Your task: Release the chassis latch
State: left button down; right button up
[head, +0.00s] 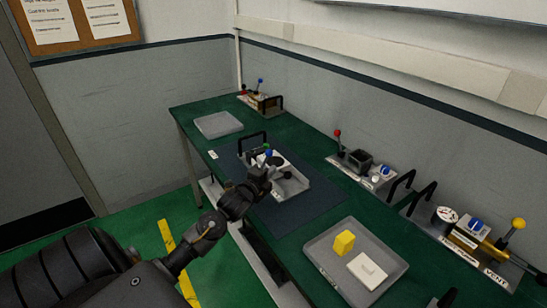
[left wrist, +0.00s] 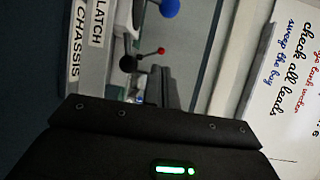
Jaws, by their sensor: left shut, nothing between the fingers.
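My left gripper (head: 264,175) is shut and empty, over the near left part of the unit; contact cannot be told. In the left wrist view a panel labelled CHASSIS LATCH (left wrist: 86,45) stands at the upper left, with a blue ball (left wrist: 169,8) near the label. The fingertips are hidden there behind the dark gripper housing. My right gripper is not identifiable in view.
A grey tray (head: 317,247) at the front right holds a yellow block (head: 344,243) and a white box (head: 367,270). A red-knobbed panel (head: 365,175) and a yellow-knobbed vent panel (head: 470,238) line the wall side. An empty-looking grey tray (head: 219,125) lies at the far end.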

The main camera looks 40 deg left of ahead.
aim_at(265, 161)
pick_arm(q)
jog(key=w+a+p, duration=0.1)
jog(key=w, duration=0.2)
jog(key=w+a+p, duration=0.1)
jog(key=w+p, duration=0.1)
jog(key=w+a+p, duration=0.1)
jog(key=w+a, duration=0.1)
jog(key=w, duration=0.1)
jog(key=shift+w+a+f+p, duration=0.1)
jog(key=shift+w+f+p, duration=0.2)
jog(key=shift+p, duration=0.1)
jog(key=shift+s+a, duration=0.3)
jog(key=shift+a, duration=0.1)
jog(key=shift+w+f, duration=0.1)
pick_arm(e)
jog(key=r, duration=0.3)
jog(key=w+r, duration=0.1)
jog(key=r, duration=0.1)
